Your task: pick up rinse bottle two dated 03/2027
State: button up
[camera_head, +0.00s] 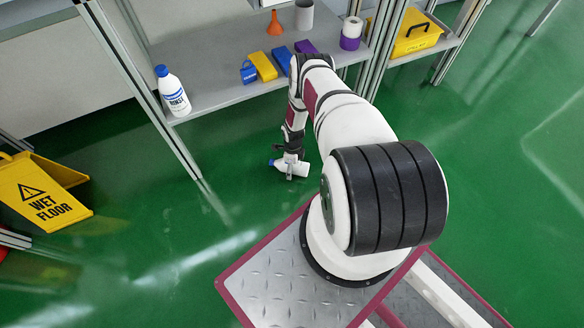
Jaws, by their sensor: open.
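A white bottle with a blue cap (301,169) lies on its side at the end of my arm, its cap to the left. My gripper (289,171) is open and points down over this bottle, its fingers at the bottle's body and partly covering it. I cannot tell whether the fingers touch it. A second white bottle with a blue cap and a blue "RINSE" label (174,92) stands upright on the left end of the grey shelf. The dates on both bottles are too small to read.
The grey shelf (205,92) also holds blue and yellow items, an orange funnel (275,24), a grey cylinder (304,15) and a purple-and-white roll (351,33). A yellow toolbox (416,38) sits at right. Green floor is clear around the gripper.

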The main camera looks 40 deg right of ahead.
jog(key=shift+c, duration=0.6)
grip_shut()
jog(key=shift+r, duration=0.1)
